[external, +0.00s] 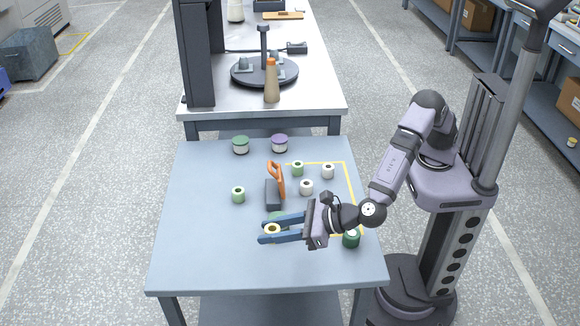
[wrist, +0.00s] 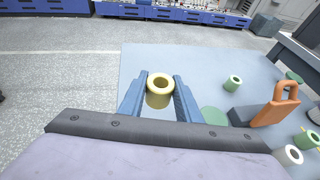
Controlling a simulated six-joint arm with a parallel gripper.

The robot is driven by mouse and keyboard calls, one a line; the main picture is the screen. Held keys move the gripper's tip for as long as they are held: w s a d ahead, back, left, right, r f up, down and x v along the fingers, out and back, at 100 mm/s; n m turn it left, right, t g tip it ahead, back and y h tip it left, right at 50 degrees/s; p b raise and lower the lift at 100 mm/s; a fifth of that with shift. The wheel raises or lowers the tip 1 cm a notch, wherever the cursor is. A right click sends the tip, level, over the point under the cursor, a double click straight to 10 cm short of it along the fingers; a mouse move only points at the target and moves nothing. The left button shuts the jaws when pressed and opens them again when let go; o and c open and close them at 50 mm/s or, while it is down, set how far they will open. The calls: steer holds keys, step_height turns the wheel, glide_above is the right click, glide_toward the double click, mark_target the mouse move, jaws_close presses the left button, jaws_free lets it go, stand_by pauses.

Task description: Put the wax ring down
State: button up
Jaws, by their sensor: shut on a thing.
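The wax ring (external: 272,229) is a pale yellow, short hollow cylinder. It also shows in the wrist view (wrist: 160,90), upright with its round hole facing up. My gripper (external: 266,231) is shut on it, with one blue finger on each side. The ring is over the front middle of the blue-grey table (external: 200,260). I cannot tell whether its underside touches the table. In the wrist view my gripper (wrist: 159,92) hides part of the table around the ring.
A green disc (wrist: 213,118) lies close to the right of my fingers. A dark block with an orange handle (external: 276,185) stands behind. Several green and white spools, including a light green one (external: 238,194), stand around. The table's front left is clear.

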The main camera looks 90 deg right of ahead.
steer(key=shift+r, duration=0.1)
steer(key=r+p, duration=0.2)
steer(key=r, duration=0.1)
steer(key=a+r+p, duration=0.1)
steer(key=shift+s+a+r, duration=0.1)
steer(key=shift+s+r, duration=0.15)
steer(key=shift+r, duration=0.1)
step_height(320, 180, up, 2)
steer(key=s+r+p, duration=0.1)
steer(key=s+p, duration=0.1)
steer(key=p, duration=0.1)
steer(key=m+g+h+p, duration=0.4)
steer(key=m+h, duration=0.3)
glide_above(338, 195)
step_height(338, 195, down, 8)
steer(key=shift+r, duration=0.2)
steer(key=shift+f+b, duration=0.55)
steer(key=shift+f, duration=4.45)
